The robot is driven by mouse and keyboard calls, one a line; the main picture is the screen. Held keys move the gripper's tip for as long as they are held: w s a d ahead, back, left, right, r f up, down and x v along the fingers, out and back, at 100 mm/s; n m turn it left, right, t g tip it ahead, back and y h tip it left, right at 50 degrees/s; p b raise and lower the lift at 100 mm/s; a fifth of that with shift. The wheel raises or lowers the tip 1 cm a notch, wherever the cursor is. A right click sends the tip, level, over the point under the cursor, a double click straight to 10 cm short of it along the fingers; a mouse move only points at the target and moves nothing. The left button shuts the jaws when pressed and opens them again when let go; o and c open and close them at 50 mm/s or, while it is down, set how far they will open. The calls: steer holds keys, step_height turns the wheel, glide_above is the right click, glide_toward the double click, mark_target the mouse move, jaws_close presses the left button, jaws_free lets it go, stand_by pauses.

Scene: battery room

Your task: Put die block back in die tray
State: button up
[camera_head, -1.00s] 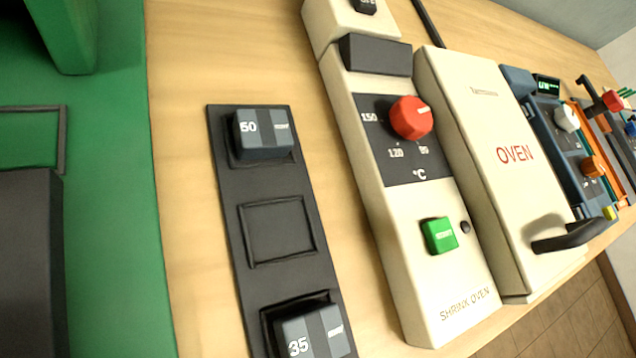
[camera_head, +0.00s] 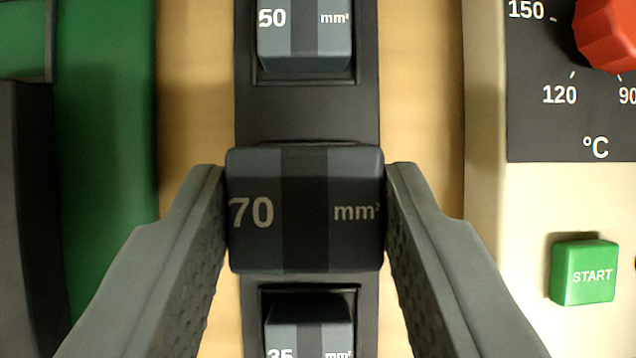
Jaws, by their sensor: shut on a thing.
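My gripper (camera_head: 305,215) is shut on a dark grey die block (camera_head: 306,250) marked "70 mm²", with one finger on its left side and one on its right. The block is level and square to the black die tray (camera_head: 307,113). It is over the tray's middle slot and covers it from view. I cannot tell whether its underside is above the slot or inside it. The "50 mm²" die block (camera_head: 305,45) sits in the far slot. The "35 mm²" die block (camera_head: 308,340) sits in the near slot, cut off by the frame's bottom edge.
A green machine (camera_head: 105,180) with a dark part (camera_head: 28,200) stands left of the tray. At right is the cream shrink oven (camera_head: 490,220) with a red dial (camera_head: 608,35) and a green START button (camera_head: 584,272). Narrow strips of bare wooden bench (camera_head: 420,90) flank the tray.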

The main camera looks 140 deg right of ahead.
mark_target(308, 216)
steer(key=shift+f, duration=2.55)
steer(key=o, duration=1.2)
steer(key=shift+f, duration=0.1)
steer(key=shift+c, duration=0.2)
steer(key=v, duration=1.2)
steer(key=s+a+r+m+t, duration=0.1)
steer(key=s+a+r+t, duration=0.2)
steer(key=s+a, duration=0.4)
steer(key=s+a+r+m+t+h, duration=0.1)
steer(key=s+a+r+t, duration=0.3)
steer(key=s+a, duration=0.3)
steer(key=s+a+r+m+t+h, duration=0.1)
steer(key=s+a+r+t, duration=0.3)
steer(key=s, duration=1)
steer(key=a, duration=0.3)
steer(key=shift+s+r+m, duration=0.2)
steer(key=shift+r+m, duration=0.1)
